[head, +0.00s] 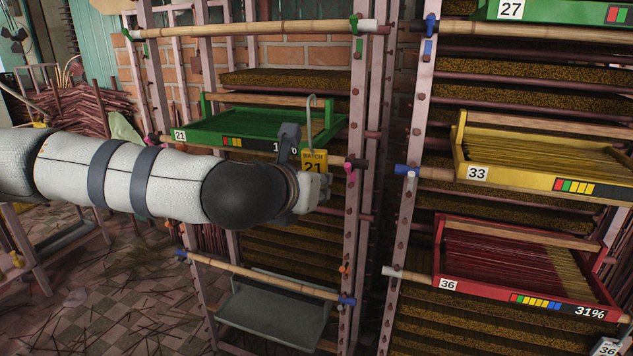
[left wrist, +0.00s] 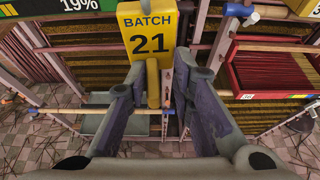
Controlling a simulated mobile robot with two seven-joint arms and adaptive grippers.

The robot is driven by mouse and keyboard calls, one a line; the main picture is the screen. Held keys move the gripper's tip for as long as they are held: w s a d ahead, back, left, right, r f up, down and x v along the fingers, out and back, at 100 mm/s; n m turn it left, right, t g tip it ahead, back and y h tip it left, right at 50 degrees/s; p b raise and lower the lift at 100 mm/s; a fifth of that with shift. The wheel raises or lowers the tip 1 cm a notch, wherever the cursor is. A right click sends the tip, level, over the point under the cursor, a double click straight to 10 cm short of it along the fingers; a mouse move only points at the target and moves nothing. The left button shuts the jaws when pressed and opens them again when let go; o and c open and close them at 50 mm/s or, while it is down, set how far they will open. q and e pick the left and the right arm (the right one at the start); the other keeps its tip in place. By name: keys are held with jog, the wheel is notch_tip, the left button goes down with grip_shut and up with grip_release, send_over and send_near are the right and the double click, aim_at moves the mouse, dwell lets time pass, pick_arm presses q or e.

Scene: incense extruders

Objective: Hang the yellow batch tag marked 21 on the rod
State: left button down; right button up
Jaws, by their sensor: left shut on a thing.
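The yellow batch tag marked 21 (head: 314,161) is held upright by my left gripper (head: 300,165), in front of the rack's right post. A grey hook rises above the tag. In the left wrist view the tag (left wrist: 150,42) faces me, its lower stem between the fingers of the gripper (left wrist: 160,88). A bamboo rod (head: 240,29) with green end clips crosses the rack's top. Another bamboo rod (head: 262,276) with blue clips crosses lower down. Between them, pink clips (head: 357,164) show at the level of the tag, but my arm hides most of what lies there. My right gripper is not in view.
A green tray marked 21 (head: 205,138) sits just behind my gripper. A yellow tray marked 33 (head: 535,189) and a red tray marked 36 (head: 450,302) stand in the right rack. A grey tray (head: 272,315) hangs low. Sticks litter the floor.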

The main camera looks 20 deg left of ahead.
pick_arm(q)
jog(key=s, duration=0.6)
jog(key=shift+s+a, duration=0.25)
jog(key=shift+s, duration=0.15)
